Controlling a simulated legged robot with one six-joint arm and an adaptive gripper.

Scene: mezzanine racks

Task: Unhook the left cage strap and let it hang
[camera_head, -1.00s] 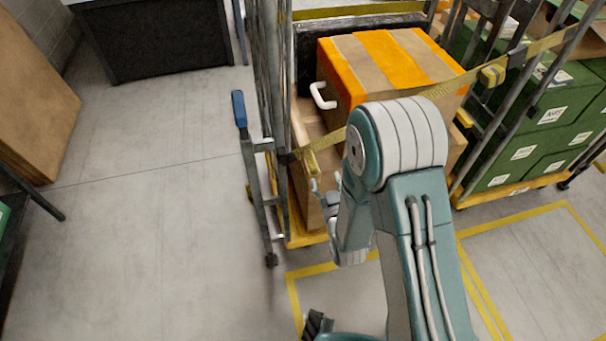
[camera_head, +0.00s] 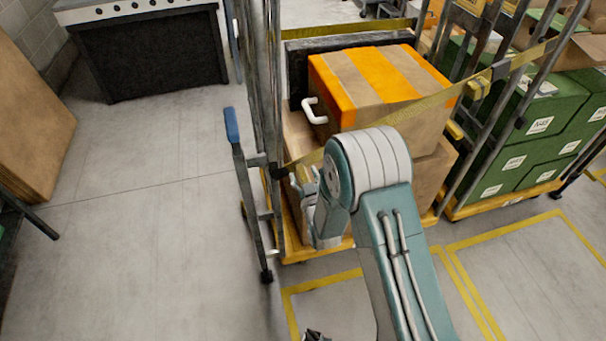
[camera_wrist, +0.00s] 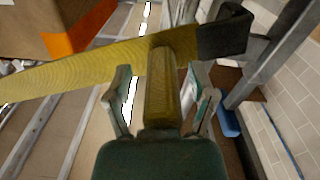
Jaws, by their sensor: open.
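A yellow strap (camera_head: 425,107) runs across the front of the left roll cage (camera_head: 274,90), over a cardboard box with orange bands (camera_head: 385,85). Its left end meets a black loop (camera_head: 280,172) at the cage's left post; the wrist view shows this black loop (camera_wrist: 222,38) at upper right. A yellow tab (camera_wrist: 161,95) hangs from the strap (camera_wrist: 70,72) near that end. My gripper (camera_wrist: 158,72) is open, with one finger on each side of the tab; contact cannot be told. In the head view my gripper (camera_head: 306,188) is partly hidden behind my arm.
A blue-ended lever (camera_head: 231,125) sticks out at the cage's left side. A second cage with green crates (camera_head: 520,150) stands close on the right.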

